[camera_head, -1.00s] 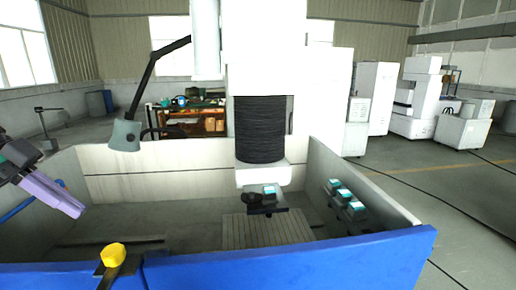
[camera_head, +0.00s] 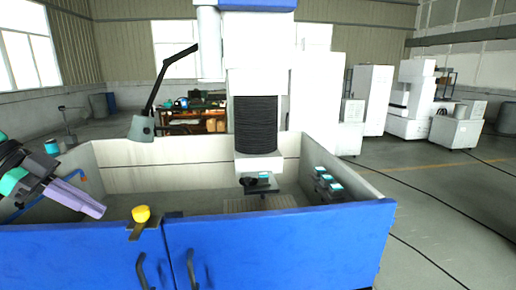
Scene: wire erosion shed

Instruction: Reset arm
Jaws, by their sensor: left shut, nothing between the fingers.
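My left gripper (camera_head: 92,207) comes in from the left edge, with long purple-grey fingers closed together and pointing down to the right. It is shut and empty, in front of the left end of the machine tub. A yellow knob (camera_head: 141,214) on a bracket sits on the tub's front rim, to the right of the fingertips and apart from them. My right gripper is out of view.
The machine tub has blue front doors (camera_head: 275,245) with dark handles (camera_head: 141,270). Inside stand a white machine head (camera_head: 258,165) and teal-topped blocks (camera_head: 327,185). Open floor lies at the right.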

